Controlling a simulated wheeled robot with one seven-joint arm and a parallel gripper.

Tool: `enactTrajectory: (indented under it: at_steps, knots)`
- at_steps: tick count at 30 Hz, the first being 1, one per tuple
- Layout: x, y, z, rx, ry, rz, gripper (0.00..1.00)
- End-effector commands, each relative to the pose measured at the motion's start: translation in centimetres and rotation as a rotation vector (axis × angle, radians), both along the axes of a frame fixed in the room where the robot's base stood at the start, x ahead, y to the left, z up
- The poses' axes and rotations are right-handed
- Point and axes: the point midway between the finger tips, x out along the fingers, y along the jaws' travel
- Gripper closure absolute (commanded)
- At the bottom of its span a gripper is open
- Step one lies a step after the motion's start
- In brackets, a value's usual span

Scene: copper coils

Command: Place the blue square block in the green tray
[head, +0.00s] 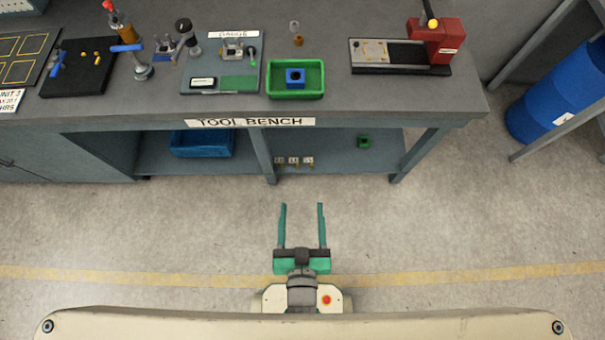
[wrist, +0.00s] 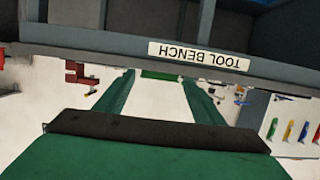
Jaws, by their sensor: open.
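The blue square block (head: 295,76), with a dark round opening in its top, sits inside the green tray (head: 296,94) on the bench top. It is apart from my gripper. My gripper (head: 302,206) is open and empty, over the floor in front of the bench, well short of the tray. In the wrist view my gripper's two green fingers (wrist: 158,80) are spread with nothing between them. A green strip (wrist: 160,75), perhaps the tray, shows beyond the fingertips; the block cannot be made out there.
The tool bench (head: 340,105) has a gauge board (head: 222,70) left of the tray and a red-headed device (head: 436,42) to the right. Small round parts (head: 296,40) stand behind the tray. The lower shelf holds a blue bin (head: 202,144) and a small green block (head: 363,142). The floor between is clear.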

Motion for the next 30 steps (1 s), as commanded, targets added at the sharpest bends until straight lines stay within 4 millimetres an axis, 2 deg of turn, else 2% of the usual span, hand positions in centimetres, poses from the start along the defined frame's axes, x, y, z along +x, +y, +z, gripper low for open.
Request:
enactTrajectory:
  at_steps: [1,3,6,10,30]
  knots:
    - [-1.8,0.1,0.2,0.001,0.003,0.002,0.38]
    - [-3.6,0.2,0.8,0.003,-0.007,0.003,0.38]
    - [-5.7,0.2,1.6,0.004,-0.018,0.001,0.38]
    - [-7.2,-0.2,2.4,0.005,-0.029,-0.01,0.38]
    - [-7.6,-0.2,2.7,0.004,-0.035,-0.011,0.38]
